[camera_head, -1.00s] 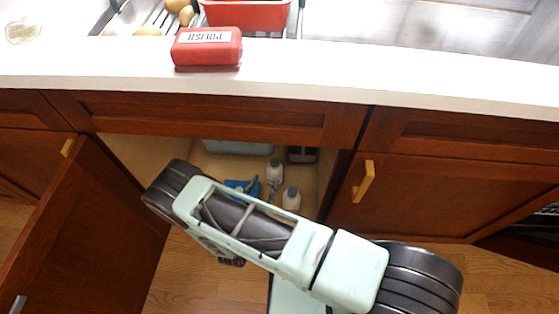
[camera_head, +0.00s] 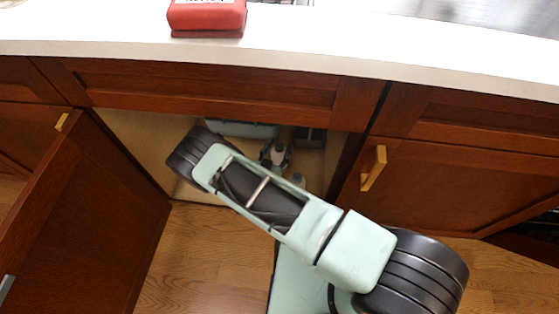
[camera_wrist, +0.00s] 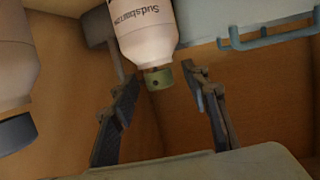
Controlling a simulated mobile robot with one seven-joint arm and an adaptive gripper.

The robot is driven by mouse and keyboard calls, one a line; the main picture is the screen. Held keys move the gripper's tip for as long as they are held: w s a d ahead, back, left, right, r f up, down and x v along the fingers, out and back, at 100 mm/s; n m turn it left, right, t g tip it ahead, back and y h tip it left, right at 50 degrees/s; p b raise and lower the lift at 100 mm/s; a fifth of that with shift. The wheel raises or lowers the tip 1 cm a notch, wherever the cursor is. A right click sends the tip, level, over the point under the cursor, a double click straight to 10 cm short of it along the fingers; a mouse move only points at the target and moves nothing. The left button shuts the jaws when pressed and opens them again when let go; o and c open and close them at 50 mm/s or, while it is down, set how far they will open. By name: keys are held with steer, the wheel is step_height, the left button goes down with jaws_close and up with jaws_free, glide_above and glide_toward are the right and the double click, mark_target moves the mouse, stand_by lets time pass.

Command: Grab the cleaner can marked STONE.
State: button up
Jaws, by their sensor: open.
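No label reading STONE is legible in either view. In the wrist view, a white bottle (camera_wrist: 146,38) with a green cap hangs inverted in the picture; its label starts with "Suds". My gripper (camera_wrist: 160,78) is open, its two dark fingers apart, with the green cap between or just beyond their tips and nothing visibly held. A second pale bottle (camera_wrist: 14,60) with a dark cap fills the left edge, its label not showing. In the head view, my forearm reaches into the open cabinet and hides my gripper. A pale bottle (camera_head: 277,156) shows beside the forearm.
An open cabinet door (camera_head: 85,215) stands at the left. A grey-blue bin (camera_head: 250,130) and a dark container (camera_head: 309,137) stand deeper in the cabinet. A pale blue hooked rack (camera_wrist: 265,38) shows in the wrist view. A red block (camera_head: 207,14) sits on the white counter (camera_head: 400,50).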

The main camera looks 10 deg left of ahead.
steer(key=shift+w+d+f, duration=0.1)
steer(key=shift+w+f, duration=0.05)
steer(key=shift+w, duration=0.35)
steer(key=shift+c, duration=0.6)
